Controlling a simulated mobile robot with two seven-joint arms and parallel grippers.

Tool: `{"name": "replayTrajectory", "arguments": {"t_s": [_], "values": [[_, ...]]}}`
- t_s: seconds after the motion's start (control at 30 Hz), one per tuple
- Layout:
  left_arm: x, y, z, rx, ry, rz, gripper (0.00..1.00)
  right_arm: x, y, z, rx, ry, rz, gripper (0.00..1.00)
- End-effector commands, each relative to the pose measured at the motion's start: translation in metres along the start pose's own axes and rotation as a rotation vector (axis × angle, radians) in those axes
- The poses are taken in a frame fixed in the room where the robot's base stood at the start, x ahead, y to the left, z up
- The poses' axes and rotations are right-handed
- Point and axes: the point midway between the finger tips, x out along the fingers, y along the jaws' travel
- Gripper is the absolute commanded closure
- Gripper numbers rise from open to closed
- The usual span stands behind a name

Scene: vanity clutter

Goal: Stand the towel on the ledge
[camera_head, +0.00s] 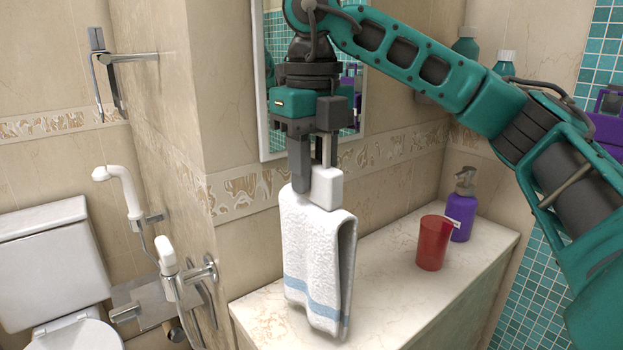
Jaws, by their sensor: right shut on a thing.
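The white towel (312,260) with a pale blue stripe hangs folded and upright in the head view. My right gripper (314,183) is above it, shut on its top fold. The towel is over the left part of the pale marble ledge (390,300), its lower edge near the top surface; I cannot tell whether it touches. My left gripper is not in view.
A red cup (432,243) and a purple pump bottle (461,208) stand on the ledge to the right of the towel. A mirror (275,100) is on the wall behind. A toilet (55,270) and a hand shower (118,190) are at left. The front middle of the ledge is clear.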

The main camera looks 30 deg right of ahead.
Motion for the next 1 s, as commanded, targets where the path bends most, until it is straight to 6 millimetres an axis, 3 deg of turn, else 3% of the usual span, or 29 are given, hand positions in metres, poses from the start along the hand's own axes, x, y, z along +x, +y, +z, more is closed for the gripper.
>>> {"name": "replayTrajectory", "arguments": {"t_s": [0.47, 0.5, 0.73, 1.0], "values": [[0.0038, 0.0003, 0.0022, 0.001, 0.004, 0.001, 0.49, 0.0096, -0.0002, 0.0034, 0.002, -0.002, 0.0, 1.0], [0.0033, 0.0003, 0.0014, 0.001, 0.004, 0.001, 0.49, 0.0086, -0.0002, 0.0034, 0.002, -0.002, 0.0, 0.65], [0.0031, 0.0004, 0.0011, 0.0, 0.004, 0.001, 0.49, 0.0084, -0.0003, 0.0034, 0.002, -0.002, 0.0, 0.43], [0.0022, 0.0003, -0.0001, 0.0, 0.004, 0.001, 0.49, 0.0062, -0.0003, 0.0034, 0.002, -0.003, 0.0, 0.43]]}}
